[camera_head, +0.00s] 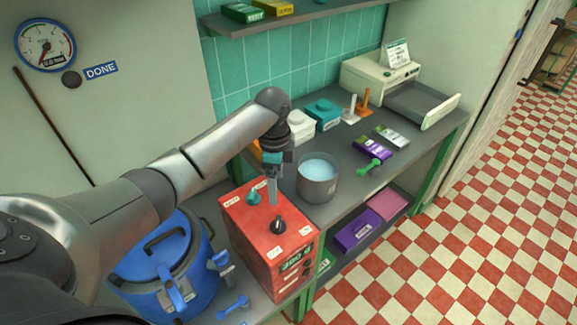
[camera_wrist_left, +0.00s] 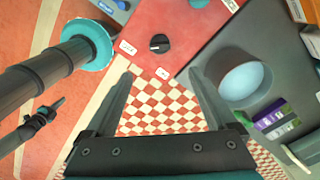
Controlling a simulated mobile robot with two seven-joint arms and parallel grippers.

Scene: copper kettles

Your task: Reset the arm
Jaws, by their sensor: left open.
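My left arm reaches in from the left in the head view. Its gripper (camera_head: 272,192) hangs pointing down over the red box (camera_head: 250,222), close to the box's black knob (camera_head: 278,225) and teal switch (camera_head: 254,196). In the left wrist view the two fingers of this gripper (camera_wrist_left: 160,82) stand wide apart with nothing between them. The red box (camera_wrist_left: 185,30) and its black knob (camera_wrist_left: 159,43) lie beyond the fingertips, and checkered floor shows between the fingers. I cannot make out my right gripper in either view.
A blue lidded pot (camera_head: 160,262) stands left of the red box. A grey pot of pale blue liquid (camera_head: 318,178) stands right of it. Packets, small containers and a cream device (camera_head: 375,78) occupy the counter behind. Checkered floor (camera_head: 480,220) at right is clear.

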